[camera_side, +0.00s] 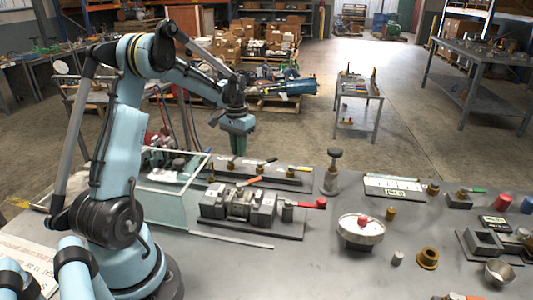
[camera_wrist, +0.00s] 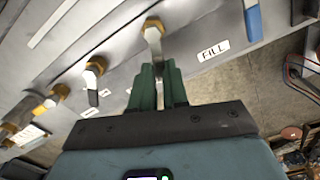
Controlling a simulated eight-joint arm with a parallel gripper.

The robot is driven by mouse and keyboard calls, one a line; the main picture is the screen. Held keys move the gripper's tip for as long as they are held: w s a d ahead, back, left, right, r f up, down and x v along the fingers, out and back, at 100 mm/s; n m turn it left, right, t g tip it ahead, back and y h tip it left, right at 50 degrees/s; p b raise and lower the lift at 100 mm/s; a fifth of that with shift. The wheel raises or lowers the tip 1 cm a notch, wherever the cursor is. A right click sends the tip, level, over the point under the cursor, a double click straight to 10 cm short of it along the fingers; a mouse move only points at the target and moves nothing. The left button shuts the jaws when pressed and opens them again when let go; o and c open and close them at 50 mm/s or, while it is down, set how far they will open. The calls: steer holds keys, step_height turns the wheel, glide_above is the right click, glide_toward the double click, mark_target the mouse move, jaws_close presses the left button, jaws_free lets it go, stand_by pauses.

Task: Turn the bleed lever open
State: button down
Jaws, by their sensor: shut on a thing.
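A dark board (camera_side: 300,185) bears a row of small levers on brass fittings. In the wrist view, my gripper (camera_wrist: 159,88), with green fingers, is shut on a pale metal lever (camera_wrist: 153,44) hanging from a brass nut (camera_wrist: 153,24). A white FILL label (camera_wrist: 213,50) lies to the right of this lever. Other labels are too small or tilted to read, so I cannot tell which lever is the bleed lever. In the side view, my gripper (camera_side: 238,145) points down at the board's far edge; its fingertips and the held lever are hard to make out.
In the wrist view, a black-tipped lever (camera_wrist: 92,85) and a yellow-tipped one (camera_wrist: 45,106) stand to the left, a blue handle (camera_wrist: 253,20) to the right.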

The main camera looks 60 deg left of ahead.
steer(key=shift+s+a+n, duration=0.25)
steer(key=shift+a+n, duration=0.05)
steer(key=shift+n, duration=0.7)
steer(key=shift+s+a+n, duration=0.2)
steer(key=shift+a+n, duration=0.1)
steer(key=shift+n, duration=0.7)
steer(key=c, duration=1.1)
jaws_free()
steer(key=shift+r, duration=0.1)
step_height(320, 180, up, 12)
steer(key=shift+f, duration=0.1)
